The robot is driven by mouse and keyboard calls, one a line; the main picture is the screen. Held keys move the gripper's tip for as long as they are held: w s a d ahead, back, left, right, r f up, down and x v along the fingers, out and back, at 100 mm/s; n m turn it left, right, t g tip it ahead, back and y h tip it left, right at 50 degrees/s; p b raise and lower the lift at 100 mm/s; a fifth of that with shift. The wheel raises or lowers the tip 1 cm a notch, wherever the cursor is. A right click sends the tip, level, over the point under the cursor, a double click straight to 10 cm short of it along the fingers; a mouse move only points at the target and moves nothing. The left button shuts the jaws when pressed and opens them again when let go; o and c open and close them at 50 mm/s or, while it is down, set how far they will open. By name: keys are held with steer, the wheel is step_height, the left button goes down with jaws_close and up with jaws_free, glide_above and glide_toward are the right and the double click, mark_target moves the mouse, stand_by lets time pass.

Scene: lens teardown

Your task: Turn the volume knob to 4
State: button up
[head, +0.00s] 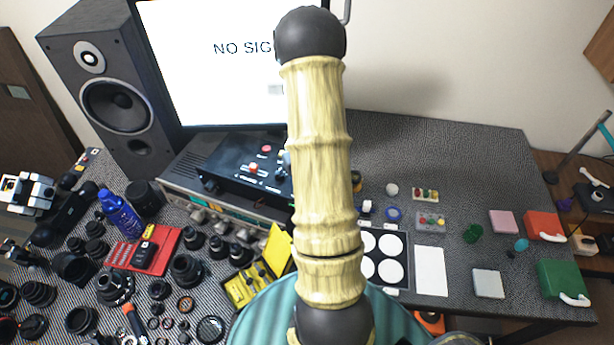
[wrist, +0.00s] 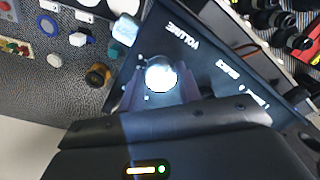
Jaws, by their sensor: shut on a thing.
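The volume knob (wrist: 160,75) is a round, bright white-topped knob on a black control box (wrist: 215,85), beside the lettering "VOLUME" in the wrist view. My gripper (wrist: 159,84) is shut on the knob, with one finger on each side of it. The scale numbers around the knob and its pointer are too washed out or covered to read. In the head view the black control box (head: 232,163) sits on a silver amplifier. My arm hides the knob and gripper there.
The silver amplifier (head: 190,192) stands under a monitor (head: 215,85) and beside a tall speaker (head: 110,100). Several lenses and a blue bottle (head: 118,213) crowd the left. A white sheet (head: 430,270) and small coloured boxes lie right. The table's back right is clear.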

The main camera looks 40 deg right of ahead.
steer(key=shift+w+r, duration=0.15)
steer(key=shift+w, duration=0.15)
steer(key=o, duration=1)
steer(key=shift+s, duration=0.15)
step_height(320, 180, up, 17)
steer(key=b, duration=0.3)
steer(key=shift+r, duration=0.1)
